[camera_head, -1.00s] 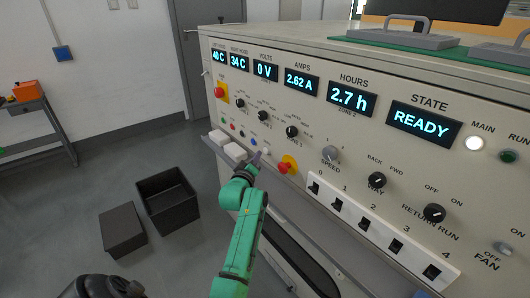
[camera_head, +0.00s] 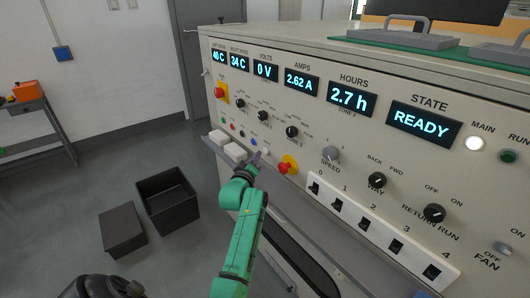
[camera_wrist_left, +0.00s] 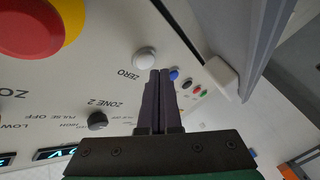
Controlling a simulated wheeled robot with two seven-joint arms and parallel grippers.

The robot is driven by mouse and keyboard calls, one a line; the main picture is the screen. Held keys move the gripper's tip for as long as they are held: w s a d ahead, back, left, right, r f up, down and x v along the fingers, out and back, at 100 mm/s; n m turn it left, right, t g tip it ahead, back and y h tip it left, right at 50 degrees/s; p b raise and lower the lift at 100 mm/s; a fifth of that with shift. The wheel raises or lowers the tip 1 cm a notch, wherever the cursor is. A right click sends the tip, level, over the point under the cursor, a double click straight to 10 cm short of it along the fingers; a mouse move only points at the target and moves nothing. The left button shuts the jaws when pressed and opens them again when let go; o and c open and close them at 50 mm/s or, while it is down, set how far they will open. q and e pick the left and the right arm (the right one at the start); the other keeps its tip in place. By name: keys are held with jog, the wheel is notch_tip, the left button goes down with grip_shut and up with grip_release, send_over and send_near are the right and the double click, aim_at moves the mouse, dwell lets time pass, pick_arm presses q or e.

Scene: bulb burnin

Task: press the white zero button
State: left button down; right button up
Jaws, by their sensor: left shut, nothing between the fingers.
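The white zero button (camera_wrist_left: 144,58) is a round white cap on the cream panel, with the label ZERO beside it in the left wrist view. In the head view, the button (camera_head: 266,150) shows just right of my left fingertips. My left gripper (camera_head: 257,156) is shut and empty, its dark fingers held together close to the panel. In the left wrist view, the fingertips (camera_wrist_left: 160,73) appear beside and slightly below the button. I cannot tell whether they touch it. My right gripper is not in view.
A blue button (camera_wrist_left: 174,73) sits just past the fingertips, with red and green ones beyond. A red emergency knob on yellow (camera_head: 287,166) is close on the right. A black open bin (camera_head: 167,199) stands on the floor.

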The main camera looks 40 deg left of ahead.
pick_arm(q)
jog(key=shift+w, duration=0.1)
dwell(0.4)
jog(key=shift+w+d, duration=0.1)
jog(key=shift+w, duration=0.2)
jog(key=shift+w+d, duration=0.1)
jog(key=shift+w, duration=0.25)
dwell(0.5)
jog(key=shift+s+a+p, duration=0.2)
jog(key=shift+s+p, duration=0.55)
jog(key=shift+s, duration=0.05)
